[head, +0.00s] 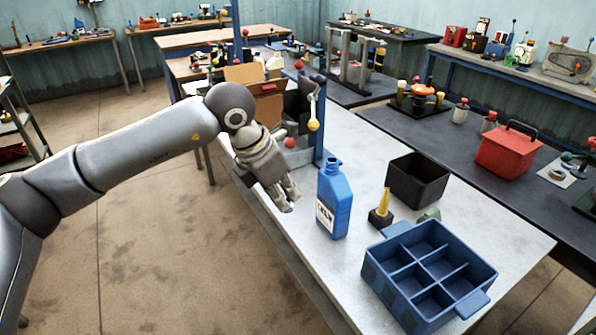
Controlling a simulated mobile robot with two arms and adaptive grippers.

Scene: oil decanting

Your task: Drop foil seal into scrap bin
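The black open bin (418,181), likely the scrap bin, stands on the light worktable behind the blue crate. A blue oil bottle (335,203) with a white label stands upright near the table's left edge, its dark mouth uncovered. My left gripper (288,196) is left of the bottle, apart from it, over the table's left edge, fingers pointing down. Its fingertips are small and close together; I cannot tell whether they are open or hold something. I cannot make out the foil seal. My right gripper is not in view.
A blue divided crate (426,275) sits at the table's front. A yellow-tipped nozzle on a dark base (381,209) and a small green object (429,215) stand between crate and bin. A blue post (319,120) rises behind the bottle. A red toolbox (508,150) is on the right bench.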

